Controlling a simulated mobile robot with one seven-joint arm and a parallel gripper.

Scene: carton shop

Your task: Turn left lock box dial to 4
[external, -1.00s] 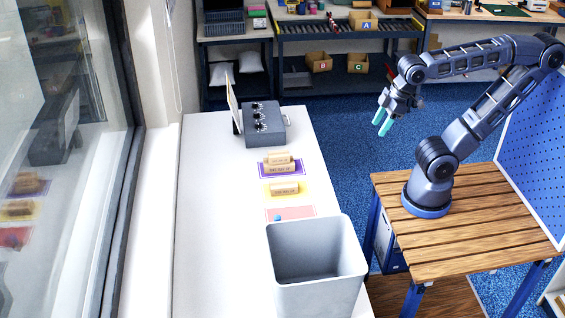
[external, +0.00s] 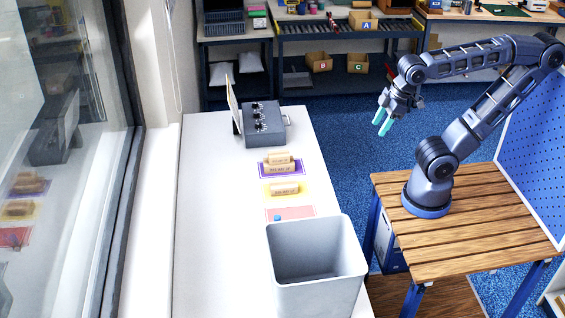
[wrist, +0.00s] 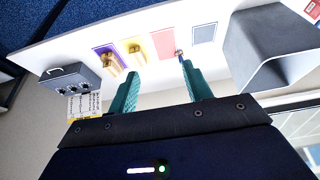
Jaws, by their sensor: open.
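The lock box (external: 263,131) is a dark grey case at the far end of the white table, with a row of three dials (external: 260,117) on its face. It also shows in the wrist view (wrist: 71,80) at the left, too small to read the dial settings. A card with writing (wrist: 84,104) stands beside it. My gripper (external: 384,122) has teal fingers and hangs open and empty in the air, to the right of the table and well apart from the lock box. Its two fingers (wrist: 160,90) show spread in the wrist view.
On the white table (external: 215,225), wooden blocks (external: 280,167) lie on a purple mat, another (external: 284,188) on a yellow mat, and a small blue item (external: 278,218) on a red mat. A grey bin (external: 316,265) stands at the near end. A window (external: 60,150) borders the left side.

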